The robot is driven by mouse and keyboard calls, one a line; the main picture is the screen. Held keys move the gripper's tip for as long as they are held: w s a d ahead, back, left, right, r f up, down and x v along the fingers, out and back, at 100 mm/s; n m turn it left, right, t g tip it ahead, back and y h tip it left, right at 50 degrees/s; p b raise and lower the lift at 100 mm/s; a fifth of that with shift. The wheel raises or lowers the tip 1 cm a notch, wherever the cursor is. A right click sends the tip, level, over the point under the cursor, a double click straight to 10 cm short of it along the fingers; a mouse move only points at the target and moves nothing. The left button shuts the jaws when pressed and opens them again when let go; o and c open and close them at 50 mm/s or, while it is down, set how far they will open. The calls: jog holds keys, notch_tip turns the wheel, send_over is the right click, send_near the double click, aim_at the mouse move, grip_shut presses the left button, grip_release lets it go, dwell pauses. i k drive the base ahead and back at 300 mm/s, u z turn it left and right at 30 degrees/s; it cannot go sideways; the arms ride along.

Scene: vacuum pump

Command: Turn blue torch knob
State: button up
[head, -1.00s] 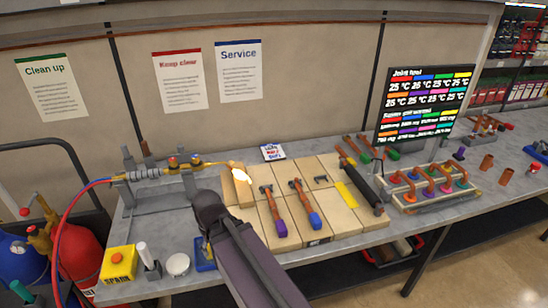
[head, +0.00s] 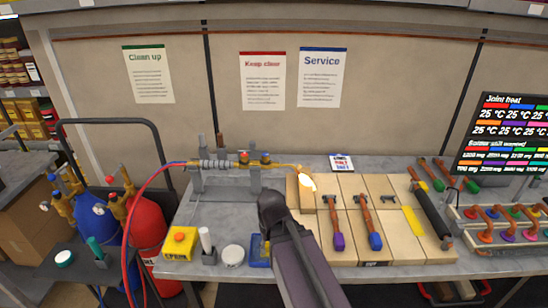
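The brass torch (head: 285,167) lies in a grey stand at the back left of the bench, with a bright flame (head: 307,182) at its right tip. Two small knobs sit on its body, a left knob (head: 244,157) and a right knob (head: 266,158). My gripper (head: 272,203) is dark and hangs over the bench in front of the torch, apart from the knobs in the picture. Its fingers cannot be told apart.
A yellow spark box (head: 179,243), a white round tin (head: 233,255) and a blue item (head: 260,248) stand along the front left. Red (head: 146,222) and blue (head: 97,222) gas cylinders stand left of the bench. Pale blocks (head: 345,240) with copper parts lie to the right.

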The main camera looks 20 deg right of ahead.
aim_at(265, 156)
jog(key=u, duration=0.75)
jog(key=k, duration=0.8)
jog(key=z, duration=0.7)
jog(key=i, duration=1)
jog(key=z, duration=0.05)
